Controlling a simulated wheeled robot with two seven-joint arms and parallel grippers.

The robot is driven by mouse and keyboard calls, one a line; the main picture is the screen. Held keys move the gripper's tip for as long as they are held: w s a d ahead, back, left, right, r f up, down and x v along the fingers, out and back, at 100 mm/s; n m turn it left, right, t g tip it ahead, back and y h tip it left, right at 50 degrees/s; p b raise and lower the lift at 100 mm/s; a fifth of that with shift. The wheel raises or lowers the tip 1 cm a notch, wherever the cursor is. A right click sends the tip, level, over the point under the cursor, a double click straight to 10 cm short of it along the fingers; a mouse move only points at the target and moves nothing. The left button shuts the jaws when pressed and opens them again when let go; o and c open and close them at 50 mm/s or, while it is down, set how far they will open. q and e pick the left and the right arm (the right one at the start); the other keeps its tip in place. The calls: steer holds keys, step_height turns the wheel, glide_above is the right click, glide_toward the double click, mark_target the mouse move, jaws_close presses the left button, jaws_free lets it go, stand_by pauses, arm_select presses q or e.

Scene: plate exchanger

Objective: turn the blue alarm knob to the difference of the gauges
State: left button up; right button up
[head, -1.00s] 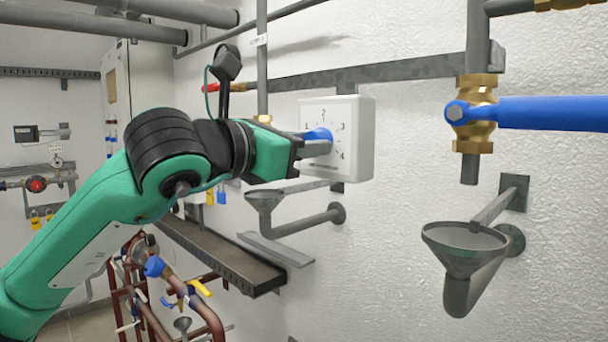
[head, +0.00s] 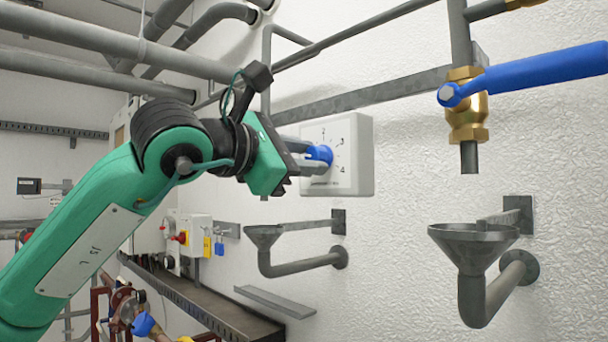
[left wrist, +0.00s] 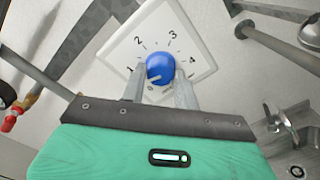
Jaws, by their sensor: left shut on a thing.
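The blue alarm knob (head: 320,154) sits on a white square wall box with a dial (head: 352,140) marked 1 to 4. In the left wrist view the knob (left wrist: 159,67) is at the dial's middle, and the numbers 1, 2, 3 and 4 show around it. My left gripper (head: 312,158) is shut on the knob, with one finger on either side of it; its fingers also show in the left wrist view (left wrist: 158,88). The knob's pointer direction cannot be made out for certain. No gauge can be read in these views. My right gripper is not in view.
A brass valve (head: 467,105) with a long blue lever (head: 545,68) is on a pipe to the right. Grey drain funnels (head: 472,243) (head: 264,236) stick out from the wall below. A dark shelf (head: 200,297) runs along the lower left.

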arm_select(q)
steer(key=m+b, duration=0.1)
steer(key=m, duration=0.4)
steer(key=shift+m+b, duration=0.3)
steer(key=shift+b, duration=0.1)
steer(key=m, duration=0.2)
steer(key=shift+r+m, duration=0.1)
steer(key=shift+m, duration=0.3)
steer(key=m, duration=0.3)
steer(key=shift+m, duration=0.3)
steer(key=m, duration=0.3)
steer(key=shift+m, duration=0.3)
steer(key=m, duration=0.3)
steer(key=shift+m+p, duration=0.4)
steer(key=m+p, duration=0.1)
steer(key=m, duration=0.4)
steer(key=shift+d, duration=0.1)
steer(key=shift+m+p, duration=0.45)
steer(key=shift+m, duration=0.65)
